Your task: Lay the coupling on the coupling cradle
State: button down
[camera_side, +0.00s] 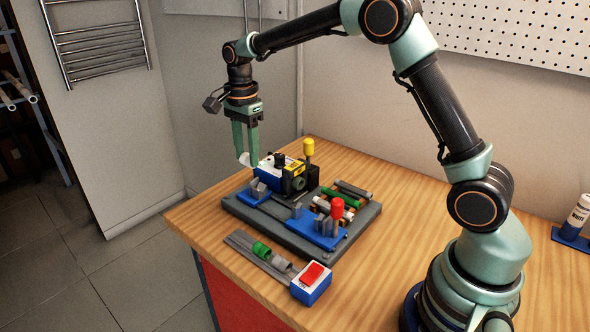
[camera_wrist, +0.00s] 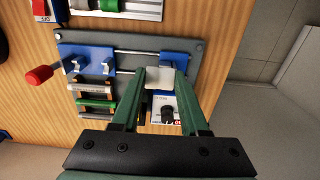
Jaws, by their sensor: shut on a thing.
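My gripper (camera_side: 246,158) is shut on a short whitish piece (camera_side: 245,160), which I take for the coupling. It is held above the far left end of the fixture, and the fingers hide part of it. In the wrist view the piece (camera_wrist: 160,76) sits between the fingertips (camera_wrist: 160,82). Blue blocks with grey upright prongs stand on the fixture: a larger one (camera_side: 313,229) at the front and a smaller one (camera_side: 254,192) close to my gripper. I cannot tell for sure which is the coupling cradle. Both prongs of the larger block look empty in the wrist view.
In front lie a rail with a green sleeve (camera_side: 261,249) and a red-button box (camera_side: 313,274).

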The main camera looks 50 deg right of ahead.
aim_at(259, 190)
jog(key=shift+w+d+f, duration=0.2)
jog(key=shift+d+f, duration=0.45)
jog(key=shift+f, duration=0.8)
jog(key=shift+w+d+f, duration=0.2)
jog(key=shift+d+f, duration=0.4)
jog(key=shift+f, duration=0.85)
jog(key=shift+w+d+f, duration=0.2)
jog(key=shift+d+f, duration=0.45)
jog(key=shift+f, duration=0.8)
jog(key=shift+f, duration=0.2)
jog(key=shift+c, duration=1.7)
grip_release()
jog(key=shift+s, duration=0.1)
jog(key=shift+r, duration=0.1)
